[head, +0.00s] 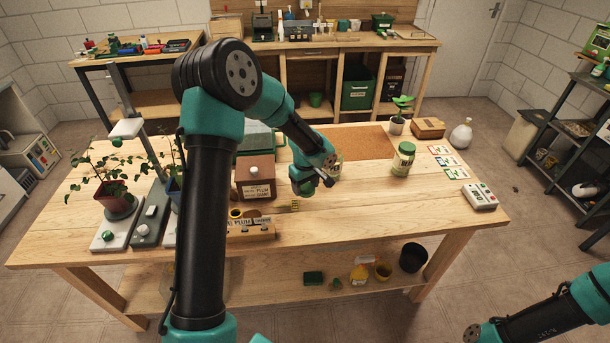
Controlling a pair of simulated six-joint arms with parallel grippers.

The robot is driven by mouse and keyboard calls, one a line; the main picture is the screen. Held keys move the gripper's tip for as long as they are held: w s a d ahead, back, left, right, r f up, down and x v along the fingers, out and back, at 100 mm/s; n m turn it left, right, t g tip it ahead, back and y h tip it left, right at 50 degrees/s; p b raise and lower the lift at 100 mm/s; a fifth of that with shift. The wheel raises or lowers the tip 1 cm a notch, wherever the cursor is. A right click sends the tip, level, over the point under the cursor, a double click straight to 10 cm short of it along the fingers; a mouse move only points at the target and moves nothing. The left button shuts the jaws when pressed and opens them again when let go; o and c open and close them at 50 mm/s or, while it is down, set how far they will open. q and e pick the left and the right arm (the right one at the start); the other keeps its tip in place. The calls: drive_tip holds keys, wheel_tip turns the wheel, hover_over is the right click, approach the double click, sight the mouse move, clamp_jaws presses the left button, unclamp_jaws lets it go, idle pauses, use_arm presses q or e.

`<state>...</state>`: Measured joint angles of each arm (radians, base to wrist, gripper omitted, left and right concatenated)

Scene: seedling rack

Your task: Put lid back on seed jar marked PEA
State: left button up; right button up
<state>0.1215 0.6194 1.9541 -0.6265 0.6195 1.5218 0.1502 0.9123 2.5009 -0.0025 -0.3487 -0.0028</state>
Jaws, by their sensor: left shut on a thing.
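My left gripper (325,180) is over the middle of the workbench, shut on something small. A rounded green piece (307,188) at its fingers looks like a lid, but it is small and partly hidden. A pale glass jar (337,160) shows just behind my left wrist, mostly hidden; its top and any label cannot be read. Another jar (403,162) with a green lid on and a pale label stands upright to the right; its label is too small to read. My right arm enters at the lower right, its gripper not in view.
A brown house-shaped box (256,178) and a wooden label block (250,230) stand left of the gripper. A cork mat (357,142) lies behind. Seed packets (447,161) and a grey device (479,196) lie at right. The front middle of the bench (380,215) is clear.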

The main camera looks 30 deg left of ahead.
use_arm(q)
drive_tip(key=shift+s+d+r, duration=0.1)
drive_tip(key=shift+s+d, duration=0.45)
drive_tip(key=shift+s, duration=0.35)
drive_tip(key=shift+s+d+r, duration=0.1)
drive_tip(key=shift+s+d, duration=0.45)
drive_tip(key=shift+s, duration=0.3)
drive_tip(key=shift+w, duration=0.1)
